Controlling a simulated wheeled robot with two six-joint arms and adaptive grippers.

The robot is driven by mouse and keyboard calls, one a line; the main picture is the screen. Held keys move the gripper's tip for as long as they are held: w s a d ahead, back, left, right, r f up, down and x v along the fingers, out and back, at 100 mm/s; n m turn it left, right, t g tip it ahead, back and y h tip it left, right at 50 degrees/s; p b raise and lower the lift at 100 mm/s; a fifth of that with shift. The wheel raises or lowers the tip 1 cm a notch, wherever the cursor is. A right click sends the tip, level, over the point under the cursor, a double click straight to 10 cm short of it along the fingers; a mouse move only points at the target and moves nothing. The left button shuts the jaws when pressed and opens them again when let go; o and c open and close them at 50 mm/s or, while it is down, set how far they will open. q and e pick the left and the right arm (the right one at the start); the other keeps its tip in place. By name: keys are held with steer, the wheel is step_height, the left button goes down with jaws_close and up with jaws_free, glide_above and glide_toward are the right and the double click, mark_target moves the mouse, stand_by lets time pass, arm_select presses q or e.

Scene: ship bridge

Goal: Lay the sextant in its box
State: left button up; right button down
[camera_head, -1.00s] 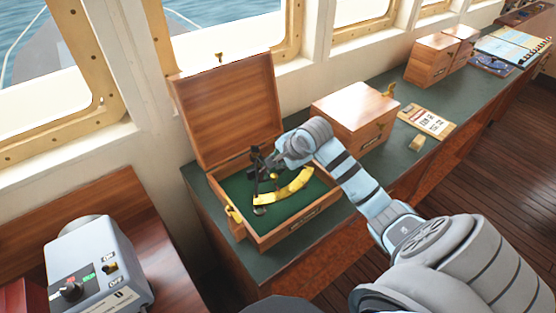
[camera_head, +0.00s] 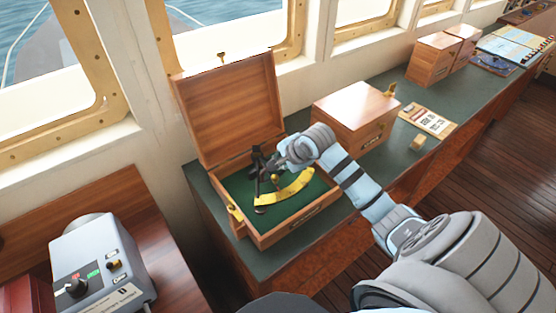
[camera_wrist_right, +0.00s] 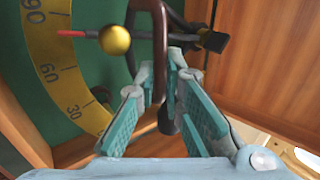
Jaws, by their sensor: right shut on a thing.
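The sextant (camera_head: 285,190), with a yellow brass arc and black frame, is at the open wooden box (camera_head: 262,241) in the head view. The box has a green lining, and its lid (camera_head: 228,108) stands open at the back. My right gripper (camera_head: 268,165) is over the box, shut on the sextant's dark handle. In the right wrist view the teal fingers of my right gripper (camera_wrist_right: 172,105) are on either side of the handle (camera_wrist_right: 160,60), with the numbered arc (camera_wrist_right: 60,75) over the green lining. Whether the sextant touches the lining is unclear. My left gripper is not in view.
A closed wooden box (camera_head: 355,112) stands right of the open box on the dark green counter (camera_head: 405,160). A grey control box (camera_head: 95,262) is at lower left.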

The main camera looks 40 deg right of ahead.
steer(key=shift+f, duration=1.1)
stand_by(1.1)
steer(key=c, duration=1.7)
jaws_free()
steer(key=shift+o, duration=0.5)
steer(key=shift+s, duration=0.1)
steer(key=v, duration=1.2)
steer(key=shift+a, duration=0.1)
